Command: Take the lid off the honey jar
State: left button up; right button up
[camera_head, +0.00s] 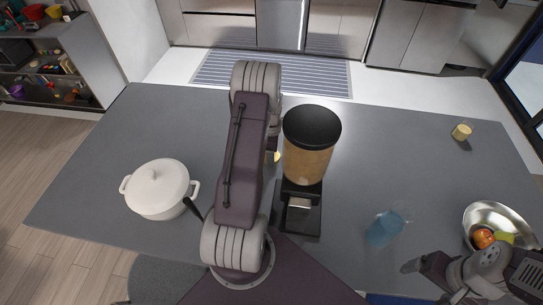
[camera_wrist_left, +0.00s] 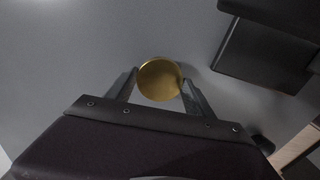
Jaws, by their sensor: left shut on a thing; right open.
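A round gold lid (camera_wrist_left: 159,82) shows from above in the left wrist view, between the two fingers of my left gripper (camera_wrist_left: 160,86). The gripper is shut on it. Any jar body below the lid is hidden in that view. In the head view my left arm hides most of this gripper, and only a small yellow patch (camera_head: 276,157) shows beside the arm. I cannot tell whether the lid is seated or raised. My right gripper (camera_head: 426,278) is open and empty at the lower right, near the metal bowl.
A black-topped dispenser (camera_head: 309,150) stands just right of my left arm. A white lidded pot (camera_head: 157,188) is at left. A blue glass (camera_head: 383,229), a metal bowl (camera_head: 497,214) with fruit and a small yellow object (camera_head: 461,131) are at right. The grey counter (camera_head: 400,160) is clear between them.

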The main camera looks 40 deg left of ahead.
pick_arm(q)
notch_tip(320, 180, down, 2)
jog(key=shift+f, duration=0.3)
jog(key=shift+f, duration=0.15)
jog(key=o, duration=1.6)
jog(key=shift+c, duration=0.2)
jog(key=shift+r, duration=0.2)
jog(key=shift+w+r, duration=0.1)
jog(key=shift+r, duration=0.25)
notch_tip(320, 180, up, 11)
jog(key=b, duration=0.1)
jog(key=shift+r+b, duration=0.15)
jog(key=shift+b, duration=0.25)
